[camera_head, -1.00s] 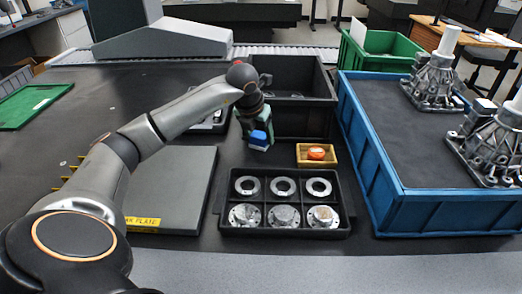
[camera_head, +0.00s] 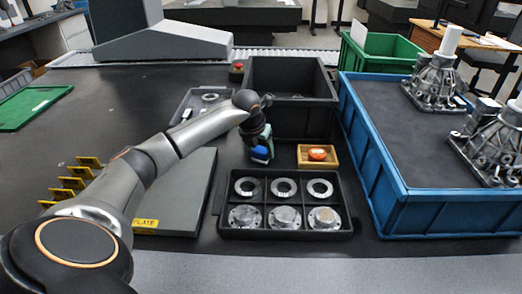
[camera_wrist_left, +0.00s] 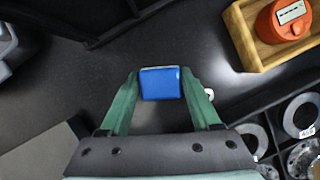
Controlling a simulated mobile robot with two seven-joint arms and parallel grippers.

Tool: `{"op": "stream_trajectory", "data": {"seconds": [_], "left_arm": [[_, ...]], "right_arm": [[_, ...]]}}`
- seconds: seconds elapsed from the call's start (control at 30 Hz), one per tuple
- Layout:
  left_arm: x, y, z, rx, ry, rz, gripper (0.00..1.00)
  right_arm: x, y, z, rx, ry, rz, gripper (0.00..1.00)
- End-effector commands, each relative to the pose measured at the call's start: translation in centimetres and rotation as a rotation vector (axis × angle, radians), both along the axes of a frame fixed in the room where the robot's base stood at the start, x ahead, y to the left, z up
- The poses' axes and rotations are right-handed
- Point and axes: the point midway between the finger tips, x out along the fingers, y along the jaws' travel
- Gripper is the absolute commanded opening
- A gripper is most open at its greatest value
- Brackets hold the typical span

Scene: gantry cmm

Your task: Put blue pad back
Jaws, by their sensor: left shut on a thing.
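The blue pad (camera_head: 261,153) is a small blue block held at the tip of my left gripper (camera_head: 262,148). In the left wrist view the pad (camera_wrist_left: 160,83) sits between the two green fingers of the left gripper (camera_wrist_left: 160,88), which are shut on it. The gripper is over the dark table, left of a small wooden tray (camera_head: 304,163) holding an orange round item (camera_head: 317,154). The wooden tray also shows at the upper right of the left wrist view (camera_wrist_left: 247,50). I cannot tell the pad's exact height. My right gripper is out of view.
A black compartment tray (camera_head: 285,232) with metal rings and flanged parts stands in front. A dark bin (camera_head: 303,118) stands behind. A blue crate (camera_head: 408,220) with castings is at right. A grey plate (camera_head: 185,200) lies left, beside yellow pieces (camera_head: 75,182).

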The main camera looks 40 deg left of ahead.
Motion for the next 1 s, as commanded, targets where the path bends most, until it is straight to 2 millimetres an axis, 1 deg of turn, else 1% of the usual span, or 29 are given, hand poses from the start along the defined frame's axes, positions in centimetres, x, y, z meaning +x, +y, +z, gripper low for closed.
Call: {"op": "stream_trajectory", "data": {"seconds": [0.3, 0.33, 0.57, 0.6, 0.87, 0.97, 1.0], "left_arm": [[0.0, 0.0, -0.3, 0.0, 0.001, 0.0, 0.19], [0.0, 0.0, -0.3, 0.0, 0.001, 0.0, 0.66], [0.0, 0.0, -0.3, 0.0, 0.001, 0.0, 0.92], [0.0, 0.0, -0.3, 0.0, 0.001, 0.0, 0.94], [0.0, 0.0, -0.2, 0.0, 0.0, 0.0, 0.94], [0.0, 0.0, 0.2, 0.0, 0.0, 0.0, 0.94], [-0.2, 0.0, 0.8, 0.001, -0.003, 0.0, 0.94]], "right_arm": [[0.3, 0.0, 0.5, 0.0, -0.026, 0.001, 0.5], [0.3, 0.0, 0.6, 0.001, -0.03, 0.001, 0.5], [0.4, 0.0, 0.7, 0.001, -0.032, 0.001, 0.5], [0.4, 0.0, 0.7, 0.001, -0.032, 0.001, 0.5], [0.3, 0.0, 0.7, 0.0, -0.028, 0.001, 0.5], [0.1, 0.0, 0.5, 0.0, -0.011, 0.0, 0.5], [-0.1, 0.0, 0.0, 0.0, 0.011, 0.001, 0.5]]}}
